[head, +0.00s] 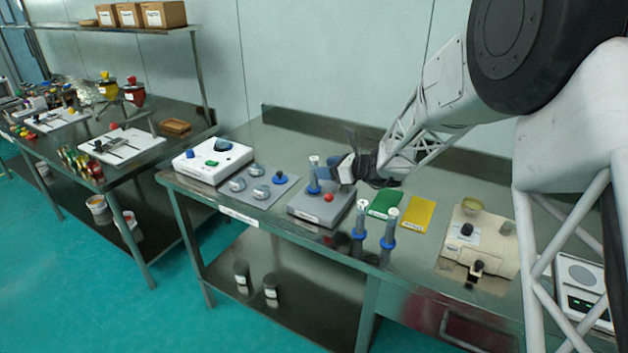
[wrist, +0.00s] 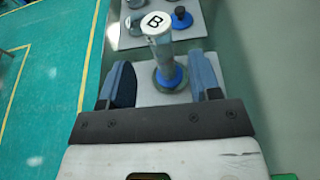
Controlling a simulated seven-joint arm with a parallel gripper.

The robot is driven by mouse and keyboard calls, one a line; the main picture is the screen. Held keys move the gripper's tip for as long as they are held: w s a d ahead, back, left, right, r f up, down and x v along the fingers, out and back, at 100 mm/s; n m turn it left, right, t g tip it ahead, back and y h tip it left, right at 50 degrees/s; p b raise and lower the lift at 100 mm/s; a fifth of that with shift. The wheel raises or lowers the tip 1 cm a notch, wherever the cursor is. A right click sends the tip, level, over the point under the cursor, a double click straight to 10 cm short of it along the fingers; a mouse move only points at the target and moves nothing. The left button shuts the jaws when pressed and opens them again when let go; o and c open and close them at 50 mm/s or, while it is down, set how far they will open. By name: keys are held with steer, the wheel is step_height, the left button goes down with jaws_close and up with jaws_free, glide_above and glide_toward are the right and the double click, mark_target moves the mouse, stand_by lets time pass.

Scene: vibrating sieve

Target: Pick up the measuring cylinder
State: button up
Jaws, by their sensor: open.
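A measuring cylinder (head: 314,172) with a blue foot stands upright on a small grey device. In the wrist view its round white top is marked B, and its clear body (wrist: 165,52) rises from the blue foot (wrist: 168,77). My gripper (head: 341,168) is just right of this cylinder in the head view. In the wrist view my gripper (wrist: 162,78) is open, with one finger on each side of the cylinder's lower part and gaps showing on both sides. Two similar cylinders, a left one (head: 359,222) and a right one (head: 389,232), stand near the table's front edge.
The grey device (head: 310,208) has a red knob. To its left are a grey plate (head: 262,196) with several small items and a white machine (head: 212,160). Green (head: 384,204) and yellow (head: 418,214) cards and a beige device (head: 480,243) lie to the right.

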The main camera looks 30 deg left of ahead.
mark_target(314, 166)
steer(key=shift+r+x, duration=0.15)
steer(key=shift+x, duration=1.15)
steer(key=shift+r+x, duration=0.1)
steer(key=shift+x, duration=1.2)
steer(key=shift+w, duration=0.1)
jaws_close()
steer(key=shift+r, duration=5)
